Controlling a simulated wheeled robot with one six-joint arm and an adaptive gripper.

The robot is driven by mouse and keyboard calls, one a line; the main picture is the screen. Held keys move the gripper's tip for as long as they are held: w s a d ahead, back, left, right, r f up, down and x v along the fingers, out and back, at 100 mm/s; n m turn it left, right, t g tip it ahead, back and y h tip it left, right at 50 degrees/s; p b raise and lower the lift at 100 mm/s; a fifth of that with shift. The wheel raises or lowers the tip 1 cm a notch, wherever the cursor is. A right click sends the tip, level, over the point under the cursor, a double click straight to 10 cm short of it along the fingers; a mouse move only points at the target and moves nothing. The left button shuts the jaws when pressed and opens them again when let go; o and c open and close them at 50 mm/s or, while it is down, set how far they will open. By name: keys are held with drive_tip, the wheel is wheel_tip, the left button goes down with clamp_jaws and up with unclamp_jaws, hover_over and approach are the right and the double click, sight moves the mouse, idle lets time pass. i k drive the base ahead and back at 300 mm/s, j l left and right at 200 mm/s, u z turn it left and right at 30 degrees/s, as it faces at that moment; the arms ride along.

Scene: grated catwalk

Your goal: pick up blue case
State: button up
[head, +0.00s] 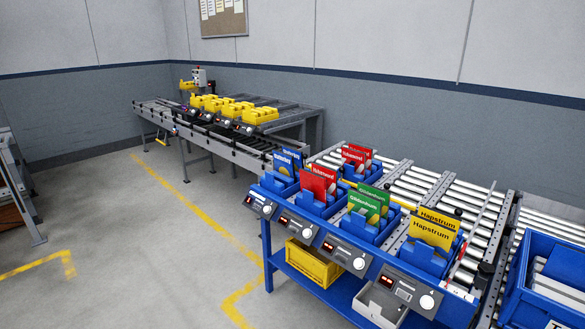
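A blue flat case (286,161) with pale lettering stands upright in a blue holder at the far left end of the blue workstation. A second blue case seems to stand close behind it. Red cases (318,183) stand to its right in another holder, with more red cases (355,157) farther back. Green cases (368,203) and yellow cases (432,230) stand in holders nearer to me. The lower parts of the cases are hidden by the holders. My gripper is not in view.
The workstation has grey control panels (345,254) along its front, a yellow bin (314,262) below and roller conveyors (408,185) behind. A blue crate (515,291) is at the right edge. A farther conveyor (239,152) holds yellow items (252,117). The floor (150,240) at left is clear.

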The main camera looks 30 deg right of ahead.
sight(283, 162)
drive_tip(key=l+z, duration=0.2)
drive_tip(key=z, duration=1.65)
drive_tip(key=u, duration=0.35)
drive_tip(key=i+j+u, duration=0.15)
drive_tip(key=j+u, duration=0.2)
drive_tip(key=u, duration=0.15)
drive_tip(key=i+j+u, duration=0.2)
drive_tip(key=u, duration=0.25)
drive_tip(key=j, duration=0.1)
